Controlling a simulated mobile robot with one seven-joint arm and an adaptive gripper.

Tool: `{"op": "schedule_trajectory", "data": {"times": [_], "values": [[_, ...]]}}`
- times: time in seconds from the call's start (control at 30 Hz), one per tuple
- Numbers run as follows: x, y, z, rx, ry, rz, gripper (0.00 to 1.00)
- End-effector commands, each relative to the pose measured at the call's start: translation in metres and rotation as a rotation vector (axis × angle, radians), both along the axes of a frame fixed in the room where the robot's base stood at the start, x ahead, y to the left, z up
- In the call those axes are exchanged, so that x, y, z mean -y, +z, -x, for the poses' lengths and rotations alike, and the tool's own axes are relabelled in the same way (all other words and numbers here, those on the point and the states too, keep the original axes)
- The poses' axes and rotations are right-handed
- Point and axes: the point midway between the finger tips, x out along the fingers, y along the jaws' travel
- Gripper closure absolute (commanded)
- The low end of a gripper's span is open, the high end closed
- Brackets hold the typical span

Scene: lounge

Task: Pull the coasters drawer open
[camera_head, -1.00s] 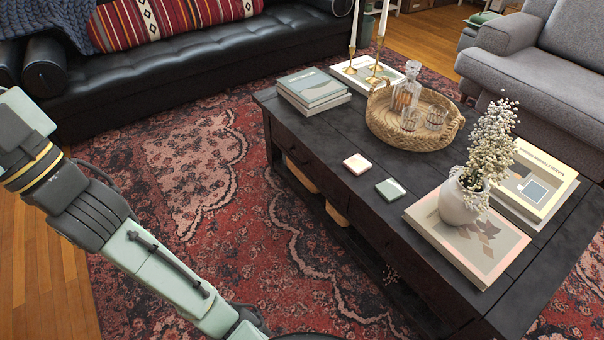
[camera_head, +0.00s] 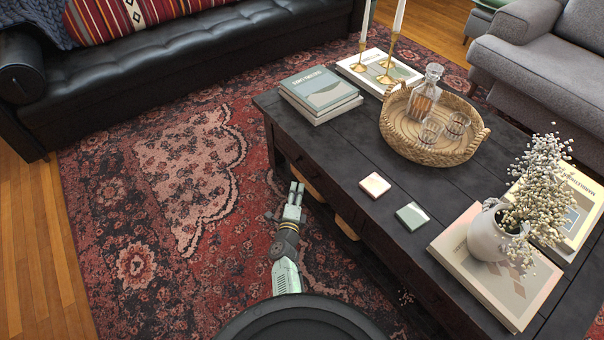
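The dark wooden coffee table (camera_head: 335,135) stands right of centre. Its long side, with a dark drawer front (camera_head: 323,178), faces the open rug; it looks closed, and seams and handles are too dark to make out. I cannot tell which drawer is the coasters drawer. Two square coasters lie on the tabletop near that side: a pink one (camera_head: 375,184) and a green one (camera_head: 411,216). My gripper (camera_head: 296,188) is over the rug, just left of the table's long side, pointing away from me. Its two fingers look close together, too small to judge. It holds nothing visible.
Stacked books (camera_head: 320,92), candlesticks (camera_head: 388,55), a wicker tray (camera_head: 440,155) with a decanter and glasses, and a flower vase (camera_head: 497,235) stand on the table. A black sofa (camera_head: 180,65) is behind, a grey one (camera_head: 550,75) at right. The rug (camera_head: 190,250) left is clear.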

Motion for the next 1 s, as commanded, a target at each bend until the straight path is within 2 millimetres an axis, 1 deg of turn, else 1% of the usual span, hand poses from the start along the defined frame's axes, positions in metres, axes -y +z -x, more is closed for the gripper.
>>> {"op": "schedule_trajectory", "data": {"times": [0.07, 0.17, 0.5, 0.6, 0.7, 0.8, 1.0], "values": [[0.007, -0.008, 0.000, -0.010, -0.015, -0.010, 0.71], [0.009, -0.012, -0.010, -0.011, -0.017, -0.012, 0.71], [0.017, -0.022, -0.073, -0.009, -0.013, -0.010, 0.71], [0.019, -0.023, -0.086, -0.010, -0.014, -0.010, 0.71], [0.021, -0.023, -0.096, -0.010, -0.014, -0.009, 0.71], [0.021, -0.023, -0.101, -0.012, -0.012, -0.008, 0.71], [0.021, -0.022, -0.102, -0.012, -0.012, -0.008, 0.71]]}}
